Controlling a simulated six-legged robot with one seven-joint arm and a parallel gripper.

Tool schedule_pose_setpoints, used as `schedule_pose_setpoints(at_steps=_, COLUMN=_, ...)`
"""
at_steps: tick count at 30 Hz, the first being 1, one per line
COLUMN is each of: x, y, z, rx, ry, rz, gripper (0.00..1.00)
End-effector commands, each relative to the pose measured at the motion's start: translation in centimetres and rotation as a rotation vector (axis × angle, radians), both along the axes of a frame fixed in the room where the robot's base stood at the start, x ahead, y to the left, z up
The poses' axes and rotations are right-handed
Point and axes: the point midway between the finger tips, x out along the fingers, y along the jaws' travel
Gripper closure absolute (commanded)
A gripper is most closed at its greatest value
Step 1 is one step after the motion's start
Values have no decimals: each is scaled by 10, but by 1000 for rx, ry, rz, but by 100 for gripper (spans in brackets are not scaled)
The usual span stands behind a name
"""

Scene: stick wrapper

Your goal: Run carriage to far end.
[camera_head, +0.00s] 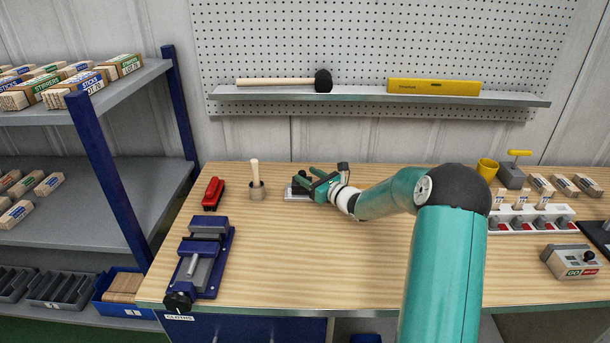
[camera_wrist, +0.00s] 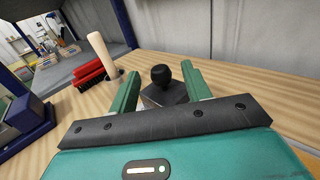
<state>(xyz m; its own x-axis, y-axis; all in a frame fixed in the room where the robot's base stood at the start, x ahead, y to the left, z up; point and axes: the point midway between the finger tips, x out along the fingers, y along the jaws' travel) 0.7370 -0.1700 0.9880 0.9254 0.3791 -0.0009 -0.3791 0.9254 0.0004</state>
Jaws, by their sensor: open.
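My gripper (camera_head: 314,181) is open at the back of the wooden bench, left of centre. In the wrist view its two green fingers (camera_wrist: 159,80) stand on either side of a dark block (camera_wrist: 165,95) with a round black knob (camera_wrist: 160,73) on top. The knob shows between the fingers, with no clear contact. In the head view this block sits at a small silver plate (camera_head: 296,194), partly hidden by my gripper. I cannot tell for certain whether this knobbed block is the carriage; any track under it is hidden.
The middle front of the bench (camera_head: 320,265) is clear.

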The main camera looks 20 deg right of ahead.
Motion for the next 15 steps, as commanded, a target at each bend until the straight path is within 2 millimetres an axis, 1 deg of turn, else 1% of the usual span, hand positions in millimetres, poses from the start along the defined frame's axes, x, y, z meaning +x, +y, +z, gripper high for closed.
schedule_pose_setpoints(at_steps=1, x=6, y=3, z=0, rx=1, ry=-1, rz=2, gripper=52)
schedule_pose_setpoints(at_steps=4, x=13, y=6, z=0, rx=0, ry=0, rz=0, gripper=52)
schedule_pose_setpoints(at_steps=13, x=16, y=8, z=0, rx=0, ry=0, rz=0, gripper=52)
schedule_pose_setpoints(at_steps=14, x=16, y=8, z=0, rx=0, ry=0, rz=0, gripper=56)
schedule_pose_setpoints(at_steps=15, x=16, y=8, z=0, rx=0, ry=0, rz=0, gripper=64)
